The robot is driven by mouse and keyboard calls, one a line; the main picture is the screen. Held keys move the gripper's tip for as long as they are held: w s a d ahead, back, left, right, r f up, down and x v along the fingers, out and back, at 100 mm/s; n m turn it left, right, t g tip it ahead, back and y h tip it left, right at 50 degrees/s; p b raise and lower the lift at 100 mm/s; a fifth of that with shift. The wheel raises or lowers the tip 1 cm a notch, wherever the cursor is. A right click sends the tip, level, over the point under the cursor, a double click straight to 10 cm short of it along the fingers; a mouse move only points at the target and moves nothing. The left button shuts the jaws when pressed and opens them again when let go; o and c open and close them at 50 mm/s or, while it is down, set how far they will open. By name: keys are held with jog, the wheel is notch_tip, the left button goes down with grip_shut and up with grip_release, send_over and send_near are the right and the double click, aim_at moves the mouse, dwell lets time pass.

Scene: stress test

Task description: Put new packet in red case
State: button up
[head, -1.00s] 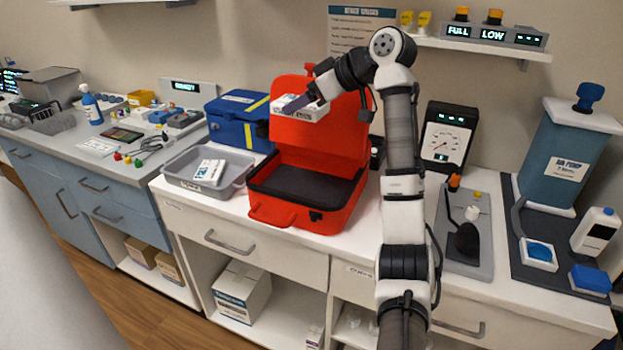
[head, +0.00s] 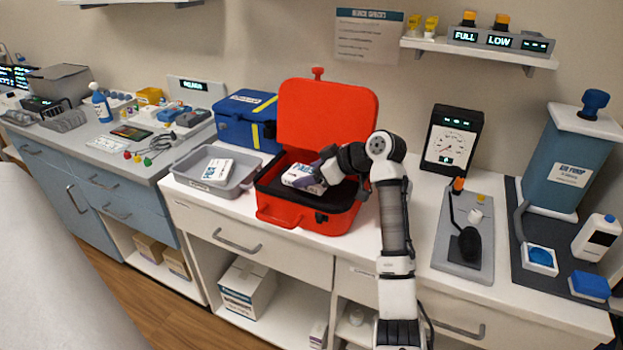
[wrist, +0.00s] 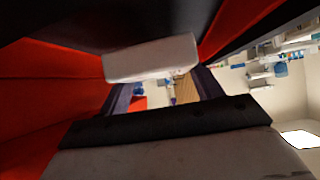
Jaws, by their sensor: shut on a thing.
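The open red case (head: 285,215) stands on the white counter in the head view, lid up at the back, with a dark lining. My gripper (head: 319,171) is shut on a white packet (head: 299,177) with dark print, inside the outline of the case's open base. In the wrist view the packet (wrist: 152,58) sits at the tips of the two fingers (wrist: 162,88), with red case walls around it. Whether the packet touches the lining cannot be told. Another white packet (head: 217,169) lies in the grey tray (head: 188,184) to the left of the case.
A blue box (head: 235,116) with a yellow stripe stands behind the tray. The case's raised lid (head: 325,115) is close behind my gripper. To the right stand a gauge (head: 449,140), a grey stand (head: 465,255) and an air pump (head: 567,160).

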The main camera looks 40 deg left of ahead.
jog(key=shift+f, duration=1.1)
jog(key=shift+f, duration=0.2)
jog(key=o, duration=1)
jog(key=shift+c, duration=0.2)
jog(key=shift+r, duration=0.1)
jog(key=shift+w+d+r, duration=0.1)
jog(key=shift+d+r, duration=0.05)
jog(key=shift+r, duration=0.05)
jog(key=b+v, duration=0.3)
jog(key=v, duration=0.8)
jog(key=shift+d+r, duration=0.2)
jog(key=shift+d, duration=0.05)
jog(key=shift+d, duration=0.1)
